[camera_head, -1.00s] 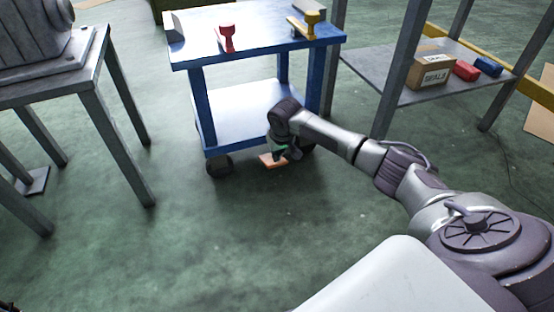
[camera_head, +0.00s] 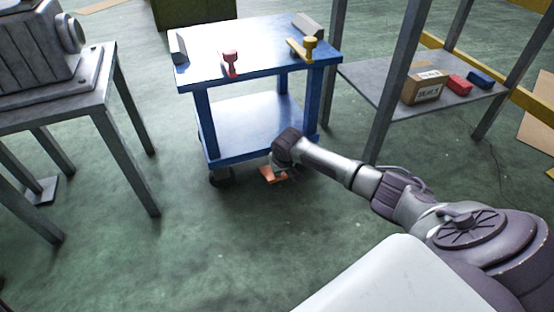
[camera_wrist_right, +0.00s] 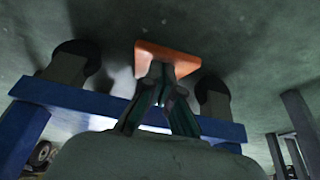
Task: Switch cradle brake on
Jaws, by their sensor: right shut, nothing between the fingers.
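The cradle is a blue cart (camera_head: 255,62) with a lower shelf and dark wheels. An orange pedal (camera_head: 270,175), which looks like its brake, sits low at the cart's near edge and appears tilted. In the right wrist view the orange pedal (camera_wrist_right: 168,58) shows as a flat plate beyond the fingers. My right gripper (camera_wrist_right: 160,72) is shut and empty, its tips overlapping the pedal's edge; I cannot tell if they touch it. In the head view, my wrist mostly hides this gripper. My left gripper is not in view.
A red-handled clamp (camera_head: 230,62) and a yellow one (camera_head: 308,46) stand on the cart top. A grey table (camera_head: 70,105) with a machine is at left. A shelf (camera_head: 385,92) at right holds a cardboard box (camera_head: 424,88). The floor before the cart is clear.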

